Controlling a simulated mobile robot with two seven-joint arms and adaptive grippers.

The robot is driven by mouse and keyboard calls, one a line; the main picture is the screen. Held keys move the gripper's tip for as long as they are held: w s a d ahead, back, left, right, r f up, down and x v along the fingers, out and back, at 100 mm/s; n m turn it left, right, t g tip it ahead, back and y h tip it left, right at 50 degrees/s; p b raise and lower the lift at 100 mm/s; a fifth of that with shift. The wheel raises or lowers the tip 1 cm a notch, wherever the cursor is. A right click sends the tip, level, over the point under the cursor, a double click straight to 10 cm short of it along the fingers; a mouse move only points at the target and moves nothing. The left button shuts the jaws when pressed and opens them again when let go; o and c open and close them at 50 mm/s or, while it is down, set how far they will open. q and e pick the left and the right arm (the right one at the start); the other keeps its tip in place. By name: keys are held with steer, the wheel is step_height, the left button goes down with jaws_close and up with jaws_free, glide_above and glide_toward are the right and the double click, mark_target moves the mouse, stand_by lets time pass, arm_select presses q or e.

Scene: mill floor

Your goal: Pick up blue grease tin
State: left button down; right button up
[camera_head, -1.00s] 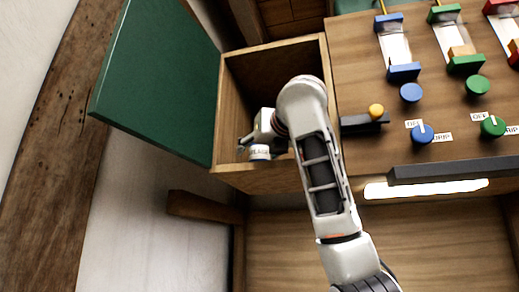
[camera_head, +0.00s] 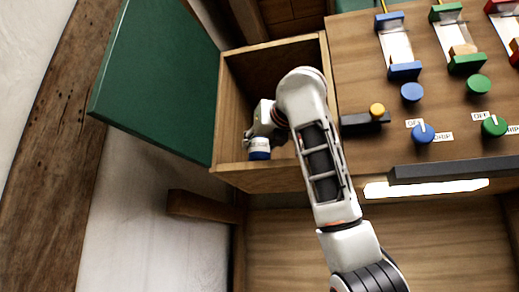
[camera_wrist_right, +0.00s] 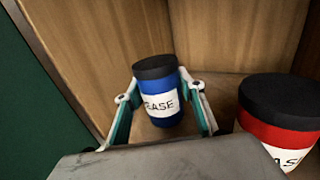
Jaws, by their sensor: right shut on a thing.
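The blue grease tin (camera_wrist_right: 155,78) has a black lid and a white label reading "EASE". It stands upright between the fingers of my right gripper (camera_wrist_right: 163,112), which is shut on it. In the head view the tin (camera_head: 260,153) shows at the front left of the open wooden box (camera_head: 272,46). My right gripper (camera_head: 264,127) is there beside it, partly hidden by my arm. Whether the tin's base touches the box floor is hard to tell. My left gripper is not in view.
A red tin (camera_wrist_right: 280,115) with a black lid stands close on the right in the wrist view. The box's green lid (camera_head: 160,80) is open to the left. A wooden panel with knobs (camera_head: 422,133) adjoins the box on the right.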

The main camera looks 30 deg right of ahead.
step_height(320, 180, up, 8)
steer(key=shift+s, duration=0.1)
steer(key=shift+r, duration=0.1)
